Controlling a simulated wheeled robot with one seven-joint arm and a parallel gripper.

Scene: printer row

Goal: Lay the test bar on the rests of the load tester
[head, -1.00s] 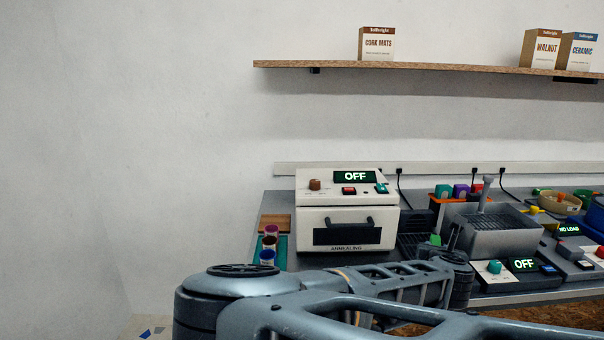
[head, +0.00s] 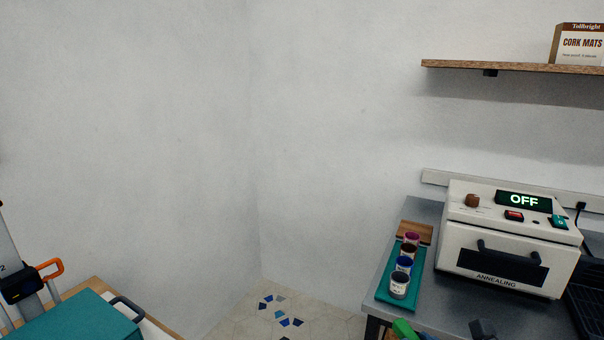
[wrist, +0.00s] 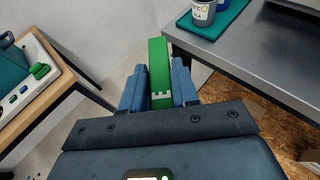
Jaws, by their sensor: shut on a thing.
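A green bar (wrist: 159,65), which looks like the test bar, stands up between the two blue fingers of my gripper (wrist: 158,88) in the wrist view. My gripper is shut on it. A green end that looks like the bar (head: 403,329) also shows at the bottom edge of the head view, in front of the bench; most of it is cut off there. I cannot make out the load tester's rests in either view now.
The grey bench (head: 423,212) at right carries an annealing oven (head: 493,260) reading OFF and several jars on a teal tray (head: 384,293). A wooden table (head: 98,284) at left holds a teal case (head: 70,322). Tiled floor with blue scraps (head: 283,322) lies between.

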